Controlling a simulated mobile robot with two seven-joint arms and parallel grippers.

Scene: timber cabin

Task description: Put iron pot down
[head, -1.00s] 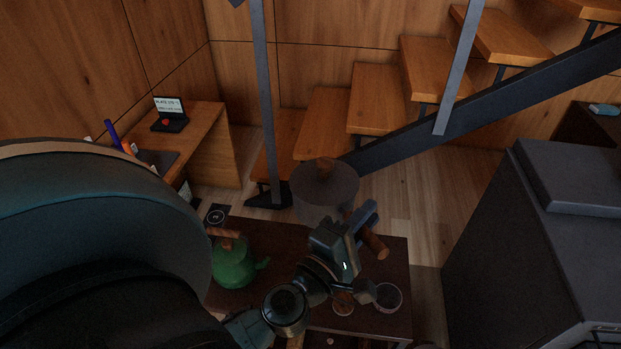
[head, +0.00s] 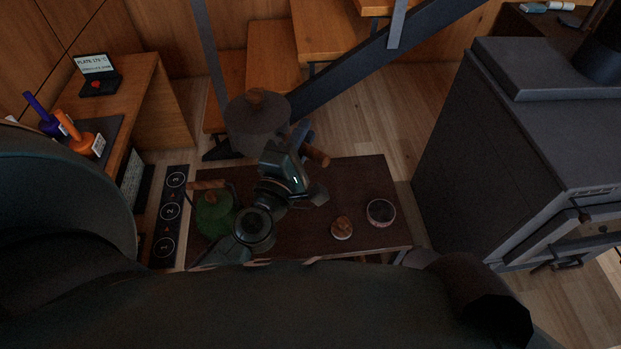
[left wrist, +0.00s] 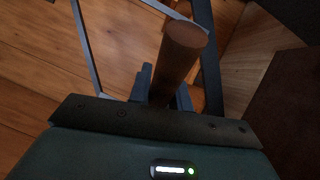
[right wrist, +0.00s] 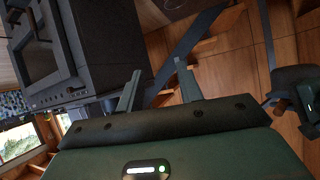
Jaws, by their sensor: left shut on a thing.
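The iron pot (head: 257,132) is dark grey, with a flat lid and a wooden knob. In the head view it appears upright, just beyond the back edge of the dark table (head: 335,185). My left gripper (head: 300,140) is shut on the pot's wooden side handle (head: 316,155). The handle also shows between the fingers in the left wrist view (left wrist: 178,62); the pot body is not seen there. The pot's underside is hidden, but it appears held up. My right gripper (right wrist: 158,85) is open and empty in the right wrist view.
A green kettle (head: 214,214), a small bowl with brown contents (head: 342,230) and a round bowl (head: 381,212) stand on the table. A dark mat numbered 1 to 3 (head: 168,216) lies left of it. A stove (head: 500,150) stands right, stairs (head: 275,55) behind.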

